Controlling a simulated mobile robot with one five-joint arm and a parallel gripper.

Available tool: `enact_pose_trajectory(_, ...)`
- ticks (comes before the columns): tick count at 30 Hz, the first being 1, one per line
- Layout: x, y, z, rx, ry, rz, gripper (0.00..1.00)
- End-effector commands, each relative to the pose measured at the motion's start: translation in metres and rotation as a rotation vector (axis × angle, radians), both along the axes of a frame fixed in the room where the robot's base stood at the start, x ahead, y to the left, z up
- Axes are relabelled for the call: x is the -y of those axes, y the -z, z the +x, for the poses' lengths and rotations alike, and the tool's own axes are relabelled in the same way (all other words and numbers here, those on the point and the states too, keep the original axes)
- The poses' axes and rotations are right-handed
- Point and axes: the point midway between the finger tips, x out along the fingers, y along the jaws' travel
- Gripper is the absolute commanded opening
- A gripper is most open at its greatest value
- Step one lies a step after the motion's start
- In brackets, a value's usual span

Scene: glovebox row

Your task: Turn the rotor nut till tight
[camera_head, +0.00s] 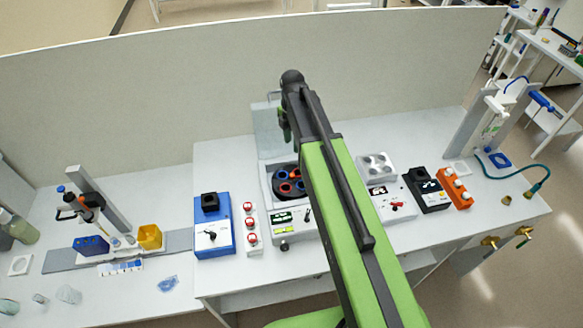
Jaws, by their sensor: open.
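A centrifuge (293,230) stands on the bench at the middle, its lid (269,131) raised at the back. The dark rotor (283,194) sits in its open bowl, with red and blue round pieces on it. The rotor nut is too small to make out, and my arm covers the bowl's right side. My arm reaches from the lower right up over the centrifuge. My gripper (285,130) shows at the arm's far end, above and behind the rotor in the picture. It is open and apart from the rotor, with nothing seen in it.
Left of the centrifuge are a blue device (212,238) and a strip with red-topped pieces (250,224). Right of my arm stand a white device (394,203), a black device (426,191) and an orange block (455,188). A partition (190,85) runs behind the bench.

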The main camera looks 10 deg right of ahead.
Motion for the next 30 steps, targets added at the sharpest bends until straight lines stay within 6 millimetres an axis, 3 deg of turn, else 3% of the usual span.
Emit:
enact_pose_trajectory(8, 0.001, 0.029, 0.0, 0.0, 0.002, 0.0, 0.41)
enact_pose_trajectory(24, 0.001, 0.138, 0.0, 0.0, 0.003, 0.0, 0.41)
enact_pose_trajectory(30, 0.001, 0.171, 0.0, 0.0, 0.003, 0.0, 0.41)
